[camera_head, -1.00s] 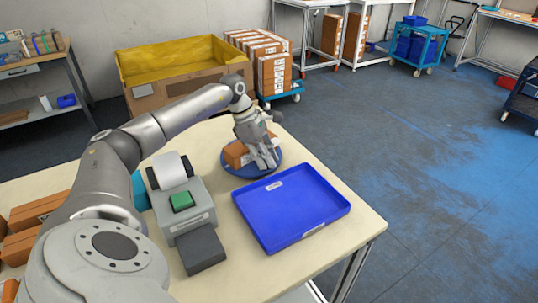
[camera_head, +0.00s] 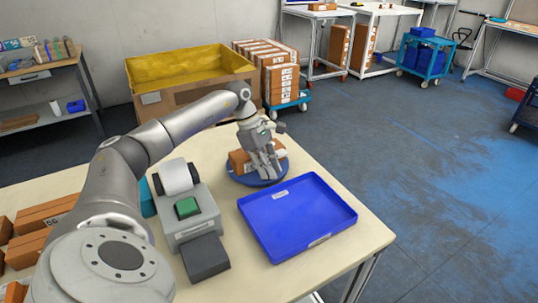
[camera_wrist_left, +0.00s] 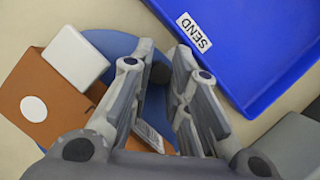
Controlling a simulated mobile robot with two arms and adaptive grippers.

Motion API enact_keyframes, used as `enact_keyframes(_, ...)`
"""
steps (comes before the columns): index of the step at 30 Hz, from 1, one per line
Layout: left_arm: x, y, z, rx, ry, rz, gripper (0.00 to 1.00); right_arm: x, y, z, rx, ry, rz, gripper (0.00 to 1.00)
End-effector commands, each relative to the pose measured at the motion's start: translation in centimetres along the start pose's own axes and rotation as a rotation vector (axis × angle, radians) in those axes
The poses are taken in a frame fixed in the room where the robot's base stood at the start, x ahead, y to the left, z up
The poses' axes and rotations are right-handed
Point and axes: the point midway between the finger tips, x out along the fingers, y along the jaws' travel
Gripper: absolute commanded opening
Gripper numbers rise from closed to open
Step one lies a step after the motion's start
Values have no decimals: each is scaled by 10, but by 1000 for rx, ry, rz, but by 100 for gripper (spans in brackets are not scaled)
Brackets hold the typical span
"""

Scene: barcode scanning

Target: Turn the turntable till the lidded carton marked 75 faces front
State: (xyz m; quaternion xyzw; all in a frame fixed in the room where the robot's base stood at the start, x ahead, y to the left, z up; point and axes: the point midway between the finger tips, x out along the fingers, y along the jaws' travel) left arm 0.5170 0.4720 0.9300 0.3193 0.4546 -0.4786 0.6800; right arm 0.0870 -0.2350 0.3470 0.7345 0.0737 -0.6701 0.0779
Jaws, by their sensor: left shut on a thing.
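The turntable (camera_head: 238,177) is a round blue disc behind the blue tray. A brown carton (camera_head: 238,160) stands on it, partly hidden by my gripper. In the left wrist view the carton (camera_wrist_left: 38,90) shows a white round sticker, and a white block (camera_wrist_left: 76,56) lies against or on it. I cannot read a 75 on it. My left gripper (camera_head: 268,173) points down over the turntable's front right part. Its fingers are close around a small dark knob (camera_wrist_left: 160,73) at the disc, beside the carton.
A blue tray (camera_head: 297,215) marked SEND lies just in front of the turntable. Several brown cartons (camera_head: 40,215) are at the table's left. The table's front right is bare.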

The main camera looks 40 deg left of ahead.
Motion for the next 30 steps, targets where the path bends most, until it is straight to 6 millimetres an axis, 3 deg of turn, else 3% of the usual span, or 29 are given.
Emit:
enact_keyframes(3,-2,1,0,-1,0,6,0,0,0,0,0,0,0,40)
enact_keyframes(4,-2,1,0,-1,0,6,18,0,0,0,0,0,0,40)
enact_keyframes(6,-2,1,0,-1,0,6,26,0,0,0,0,0,0,40)
enact_keyframes(17,-4,1,0,-1,0,3,26,0,2,1,-2,-1,3,40)
enact_keyframes(20,-16,1,0,-2,0,5,26,0,2,0,-1,-1,2,40)
enact_keyframes(30,-87,1,0,-2,-2,8,26,0,1,0,0,0,1,40)
